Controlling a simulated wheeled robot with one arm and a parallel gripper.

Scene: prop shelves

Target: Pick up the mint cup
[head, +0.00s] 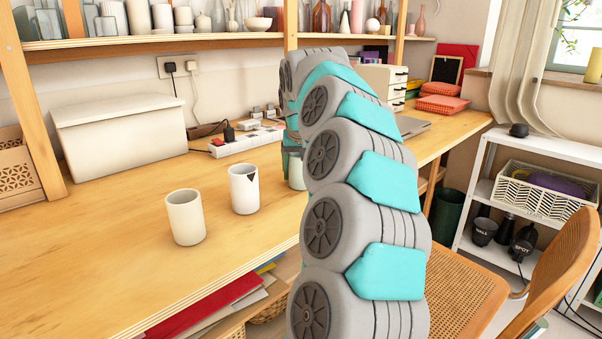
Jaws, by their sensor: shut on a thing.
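The mint cup (296,172) is a pale green cup at the middle of the head view, mostly hidden behind my arm. My gripper (290,152) is at the cup's upper part, shut on it, with the fingers largely hidden by my arm. Whether the cup touches the wooden desk (110,255) cannot be told. A white cup with a dark triangular mark (243,190) stands upright just left of the mint cup. A plain cream cup (185,218) stands upright further left and nearer the front edge.
A white lidded box (120,140) and power strips (240,143) are at the back of the desk. A shelf (150,42) with vases runs above. A wicker chair (465,290) and white shelf unit (475,190) are at right. The desk's left front is clear.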

